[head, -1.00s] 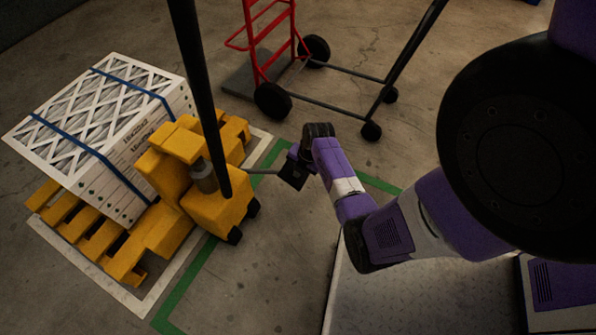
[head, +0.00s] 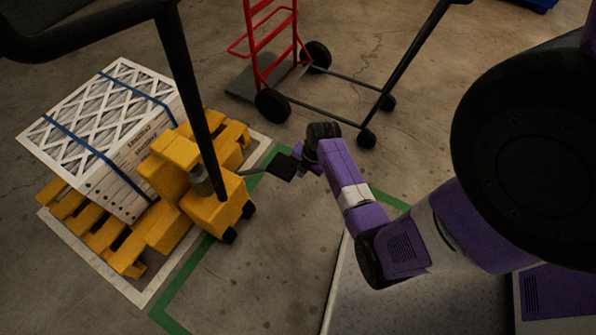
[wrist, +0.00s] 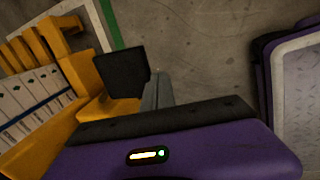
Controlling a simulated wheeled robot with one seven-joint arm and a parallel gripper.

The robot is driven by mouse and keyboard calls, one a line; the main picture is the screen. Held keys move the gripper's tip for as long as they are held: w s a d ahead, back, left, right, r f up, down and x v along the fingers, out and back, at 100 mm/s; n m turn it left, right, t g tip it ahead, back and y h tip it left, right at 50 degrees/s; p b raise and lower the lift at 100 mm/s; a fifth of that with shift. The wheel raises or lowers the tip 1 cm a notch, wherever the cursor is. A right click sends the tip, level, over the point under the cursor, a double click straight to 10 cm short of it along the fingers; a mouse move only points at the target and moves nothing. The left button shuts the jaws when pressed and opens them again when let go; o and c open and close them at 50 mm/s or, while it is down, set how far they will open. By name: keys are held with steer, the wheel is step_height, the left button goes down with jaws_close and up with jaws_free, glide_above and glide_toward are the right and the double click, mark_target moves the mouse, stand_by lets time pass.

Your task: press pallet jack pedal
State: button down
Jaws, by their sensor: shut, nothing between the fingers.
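The yellow pallet jack (head: 216,203) stands at left, its black handle shaft (head: 192,85) rising past the top of the head view. A grey lever reaches right from its base to a flat black pedal (head: 283,167). The pedal also shows as a dark square in the wrist view (wrist: 122,72). My gripper (head: 301,153) is at the pedal's right edge. In the wrist view its grey fingers (wrist: 157,90) are together and empty, just right of the pedal. I cannot tell whether they touch it.
Strapped white boxed filters (head: 105,125) sit on a yellow pallet (head: 78,208) beyond the jack. A red hand truck (head: 270,45) and a dark-framed cart (head: 345,85) stand behind.

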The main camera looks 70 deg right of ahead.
steer(key=v, duration=0.2)
steer(key=p+v, duration=0.1)
steer(key=v, duration=0.1)
steer(key=shift+s, duration=0.3)
stand_by(0.7)
